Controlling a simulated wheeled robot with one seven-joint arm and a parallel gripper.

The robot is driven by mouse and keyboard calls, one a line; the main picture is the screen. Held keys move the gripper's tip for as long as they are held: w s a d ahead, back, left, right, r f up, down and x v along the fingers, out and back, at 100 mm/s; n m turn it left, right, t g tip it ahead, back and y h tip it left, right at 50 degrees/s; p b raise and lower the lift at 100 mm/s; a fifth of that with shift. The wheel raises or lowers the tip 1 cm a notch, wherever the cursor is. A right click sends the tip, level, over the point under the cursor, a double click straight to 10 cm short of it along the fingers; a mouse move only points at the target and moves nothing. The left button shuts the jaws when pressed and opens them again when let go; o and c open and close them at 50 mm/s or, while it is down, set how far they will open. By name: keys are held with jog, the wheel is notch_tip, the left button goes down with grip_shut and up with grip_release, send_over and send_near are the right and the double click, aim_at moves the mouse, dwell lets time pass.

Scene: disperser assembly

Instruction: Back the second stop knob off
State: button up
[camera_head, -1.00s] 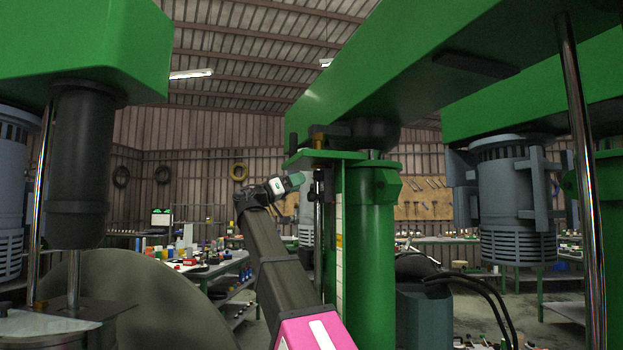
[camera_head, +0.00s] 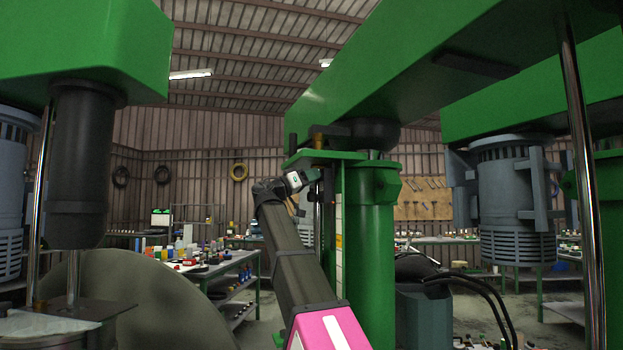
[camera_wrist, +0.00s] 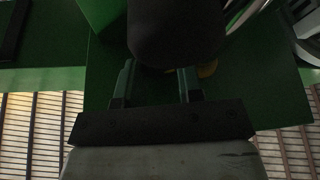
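In the head view my gripper (camera_head: 314,174) is at the left side of the green column (camera_head: 372,250), below the green bracket at its top. It covers part of the thin upright rod (camera_head: 319,215) there. In the wrist view the two fingers of my gripper (camera_wrist: 157,82) stand apart, with green surface showing between them. A large dark rounded part (camera_wrist: 177,32) lies ahead and hides the right fingertip. I cannot tell whether it is the second stop knob, or whether the fingers touch it. A small yellowish piece (camera_wrist: 207,69) shows behind it.
A brass-coloured piece (camera_head: 318,137) sits on top of the bracket. The big green overhead arm (camera_head: 400,70) extends above my gripper. A cluttered bench (camera_head: 205,268) stands behind at the left.

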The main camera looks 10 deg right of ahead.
jog(key=shift+r+n+t+y, duration=0.1)
jog(key=shift+n+t+y, duration=0.45)
jog(key=shift+n, duration=1.1)
jog(key=shift+n+t+y, duration=0.25)
jog(key=shift+n+t, duration=0.6)
jog(key=shift+n, duration=0.8)
jog(key=o, duration=0.9)
jog(key=shift+o, duration=0.2)
jog(key=shift+s, duration=0.1)
jog(key=v, duration=1)
jog(key=shift+a, duration=0.35)
jog(key=shift+s, duration=0.1)
